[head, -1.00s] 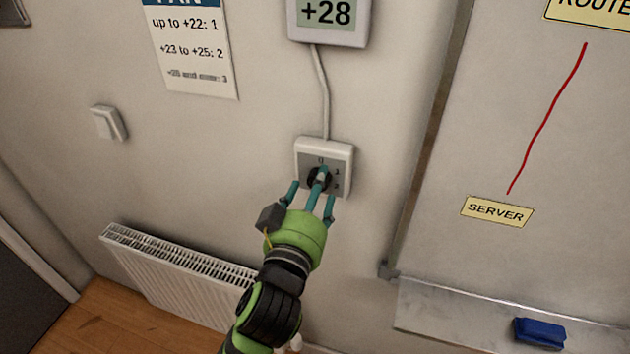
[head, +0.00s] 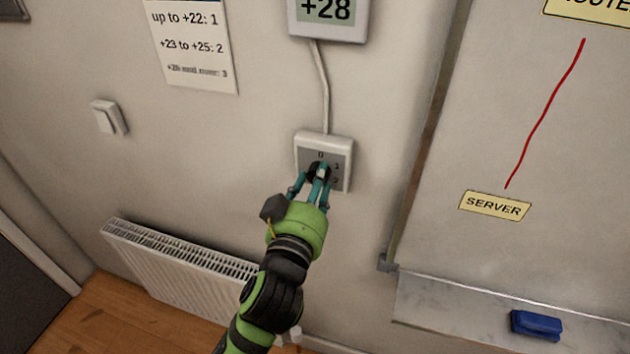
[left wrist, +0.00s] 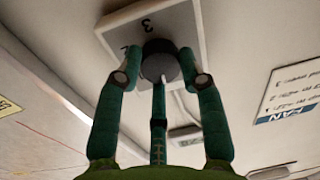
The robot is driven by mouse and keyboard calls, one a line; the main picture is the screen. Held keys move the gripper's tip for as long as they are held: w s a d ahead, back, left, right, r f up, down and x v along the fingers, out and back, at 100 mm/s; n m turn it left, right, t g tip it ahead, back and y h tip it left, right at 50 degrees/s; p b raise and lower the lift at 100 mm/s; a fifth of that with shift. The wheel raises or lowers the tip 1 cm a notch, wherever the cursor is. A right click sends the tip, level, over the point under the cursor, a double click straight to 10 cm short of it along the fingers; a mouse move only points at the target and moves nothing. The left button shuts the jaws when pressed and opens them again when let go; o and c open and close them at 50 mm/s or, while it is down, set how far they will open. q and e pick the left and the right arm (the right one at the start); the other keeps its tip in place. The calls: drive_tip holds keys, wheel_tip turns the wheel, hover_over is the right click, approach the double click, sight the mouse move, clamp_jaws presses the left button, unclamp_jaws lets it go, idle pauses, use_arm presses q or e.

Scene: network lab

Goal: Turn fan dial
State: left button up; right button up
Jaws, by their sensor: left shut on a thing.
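The fan control box (head: 325,135) is a white square unit with a grey face on the wall. Figures 0 and 1 show beside its black round dial (head: 312,168). My left gripper (head: 317,176) has its three teal fingers closed around the dial, coming from below. In the left wrist view the dial (left wrist: 160,58) sits between the fingertips, and a white mark on it is on the side away from the figure 3. The fingers hide part of the face. My right gripper is not in view.
A display (head: 328,10) above reads +28. A fan notice (head: 192,48) gives temperature ranges; its last line is blurred. A light switch (head: 108,117) and radiator (head: 180,282) are to the left. A whiteboard (head: 560,130) with a tray and blue eraser (head: 536,325) is right.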

use_arm(q)
drive_tip(key=shift+a+f+m+g+h+p, duration=0.1)
drive_tip(key=shift+m+h+p, duration=0.85)
drive_tip(key=shift+m, duration=5)
drive_tip(key=shift+r+m+g+y+p, duration=0.15)
drive_tip(key=shift+m+p, duration=1.95)
drive_tip(key=shift+m, duration=3.8)
drive_tip(key=shift+a+f+m+g+h+p, duration=0.3)
drive_tip(key=shift+m+p, duration=1.2)
drive_tip(key=shift+m, duration=4.45)
drive_tip(key=shift+d+r+m, duration=0.1)
drive_tip(key=shift+d+m, duration=0.15)
drive_tip(key=shift+m, duration=0.05)
